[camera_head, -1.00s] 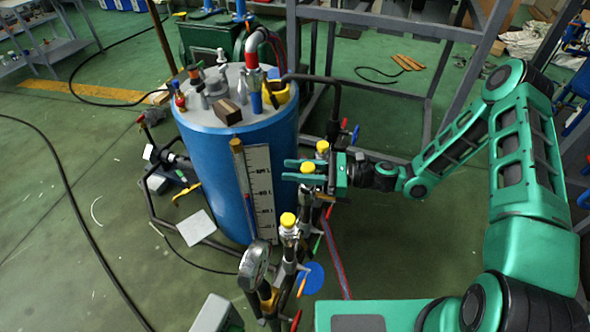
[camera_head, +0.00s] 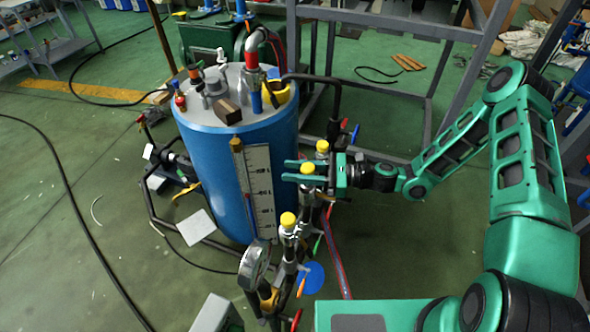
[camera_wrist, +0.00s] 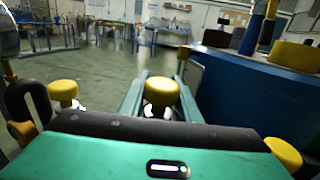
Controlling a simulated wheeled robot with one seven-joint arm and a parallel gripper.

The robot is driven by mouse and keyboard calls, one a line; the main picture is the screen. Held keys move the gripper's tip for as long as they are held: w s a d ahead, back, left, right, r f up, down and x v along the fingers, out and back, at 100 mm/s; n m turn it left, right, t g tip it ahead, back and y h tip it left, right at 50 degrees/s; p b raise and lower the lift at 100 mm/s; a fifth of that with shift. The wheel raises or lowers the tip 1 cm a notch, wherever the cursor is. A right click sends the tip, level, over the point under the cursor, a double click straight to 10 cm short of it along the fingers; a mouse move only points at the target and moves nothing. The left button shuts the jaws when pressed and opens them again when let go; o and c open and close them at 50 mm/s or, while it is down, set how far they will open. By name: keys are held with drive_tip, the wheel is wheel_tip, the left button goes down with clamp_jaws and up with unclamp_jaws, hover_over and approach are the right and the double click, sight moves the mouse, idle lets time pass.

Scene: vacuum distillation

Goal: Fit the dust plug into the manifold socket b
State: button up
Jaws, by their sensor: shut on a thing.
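The dust plug (camera_wrist: 160,92) is a yellow round cap, between the two green fingers of my gripper (camera_wrist: 158,96) in the wrist view. In the head view the yellow plug (camera_head: 307,169) shows between the fingers of my gripper (camera_head: 298,170), which reaches in from the right. The gripper is shut on the plug. The plug stands upright above the middle post of the manifold (camera_head: 304,190), in line with it. Bright metal shows just under it in the wrist view. I cannot tell whether it is seated in a socket, and no letter marking is readable.
Other yellow caps stand on the manifold, one behind (camera_head: 322,147) and one in front (camera_head: 288,220). The blue vessel (camera_head: 215,170) with a scale board (camera_head: 260,190) is close beyond my fingertips. A pressure gauge (camera_head: 253,262) stands at the front.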

drive_tip(key=shift+f, duration=2)
drive_tip(key=o, duration=1.2)
drive_tip(key=shift+o, duration=0.2)
drive_tip(key=d, duration=1)
drive_tip(key=shift+s+d, duration=0.4)
